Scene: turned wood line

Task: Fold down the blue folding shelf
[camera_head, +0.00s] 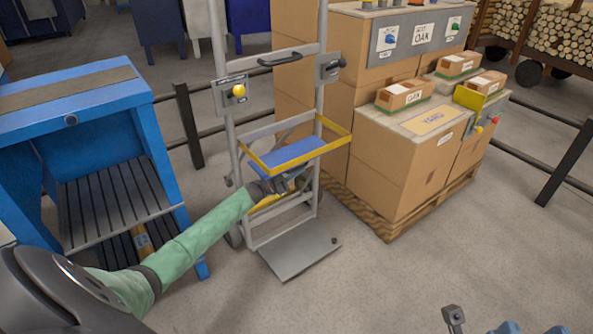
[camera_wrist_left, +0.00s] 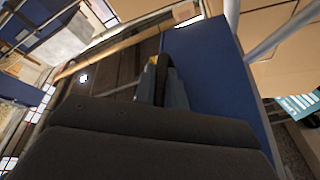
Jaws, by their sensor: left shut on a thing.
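The blue folding shelf (camera_head: 292,152) is a flat blue panel on the grey hand truck (camera_head: 237,147), between its two uprights and inside a yellow rail (camera_head: 300,160). It looks roughly level or slightly tilted in the head view; I cannot tell the exact angle. My left gripper (camera_head: 280,184) is at the shelf's near edge, below the yellow rail, and shut on the shelf. In the left wrist view the blue panel (camera_wrist_left: 207,62) runs alongside the fingers (camera_wrist_left: 163,82). The dark gripper body hides part of the panel there.
A blue workbench (camera_head: 70,100) stands to the left. Cardboard boxes on a pallet (camera_head: 390,226) stand close on the right. The hand truck's grey toe plate (camera_head: 298,252) lies on the floor below the shelf. The floor at front right is mostly clear.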

